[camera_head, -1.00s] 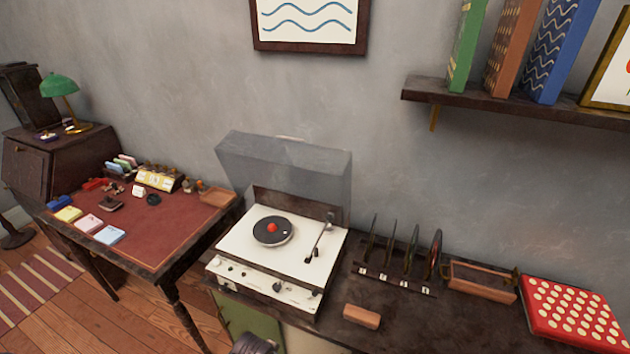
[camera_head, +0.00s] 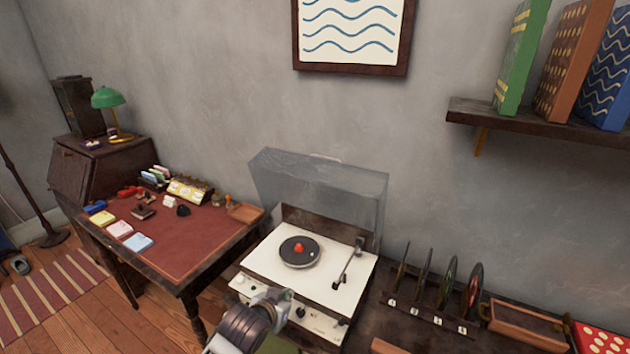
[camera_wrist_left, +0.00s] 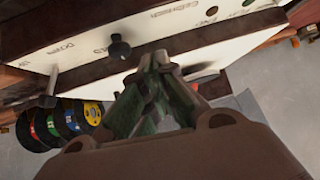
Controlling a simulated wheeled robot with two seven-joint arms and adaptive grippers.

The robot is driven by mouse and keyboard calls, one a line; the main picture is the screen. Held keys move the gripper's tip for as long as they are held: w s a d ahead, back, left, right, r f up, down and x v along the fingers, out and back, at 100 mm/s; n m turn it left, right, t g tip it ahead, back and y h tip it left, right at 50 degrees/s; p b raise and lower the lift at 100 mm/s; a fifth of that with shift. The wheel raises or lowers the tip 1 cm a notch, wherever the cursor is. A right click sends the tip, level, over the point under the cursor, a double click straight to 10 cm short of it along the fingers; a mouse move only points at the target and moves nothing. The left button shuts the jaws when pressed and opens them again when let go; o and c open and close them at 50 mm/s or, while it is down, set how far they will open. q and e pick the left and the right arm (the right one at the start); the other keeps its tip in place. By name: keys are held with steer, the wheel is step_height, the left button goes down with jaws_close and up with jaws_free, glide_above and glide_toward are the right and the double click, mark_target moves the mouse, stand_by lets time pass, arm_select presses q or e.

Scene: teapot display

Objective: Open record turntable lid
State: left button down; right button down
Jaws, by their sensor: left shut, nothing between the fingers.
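The record turntable (camera_head: 310,275) is a cream box with a black record (camera_head: 298,256) with a red centre, and a tonearm (camera_head: 347,265). Its see-through grey lid (camera_head: 330,195) stands raised and tilted back at the wall side. My left gripper (camera_head: 274,300) is at the turntable's front panel, well below the lid, and hides part of the panel. In the left wrist view its fingers (camera_wrist_left: 157,62) are shut and empty, close to the panel (camera_wrist_left: 200,30) and a dark knob (camera_wrist_left: 120,47). I cannot tell whether they touch it. My right gripper is not in view.
A record rack (camera_head: 430,318) with several records stands right of the turntable, beside a wooden tray (camera_head: 525,322). A desk (camera_head: 180,245) with small items is at the left. A shelf (camera_head: 535,122) with books hangs at the upper right.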

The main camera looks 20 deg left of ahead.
arm_select(q)
steer(key=w+r+t+h, duration=0.1)
steer(key=w+r+t, duration=0.2)
steer(key=r, duration=0.4)
steer(key=w+a+r+t+h, duration=0.1)
steer(key=w+r+t, duration=0.2)
steer(key=r, duration=0.4)
steer(key=w+r+m+t+h, duration=0.1)
steer(key=w+r+t, duration=0.2)
steer(key=r+t, duration=0.2)
step_height(320, 180, up, 3)
steer(key=shift+w+a+f, duration=0.2)
steer(key=shift+w+a, duration=0.05)
steer(key=shift+a, duration=0.15)
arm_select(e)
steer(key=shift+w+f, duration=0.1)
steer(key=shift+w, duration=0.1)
arm_select(q)
steer(key=shift+w, duration=0.15)
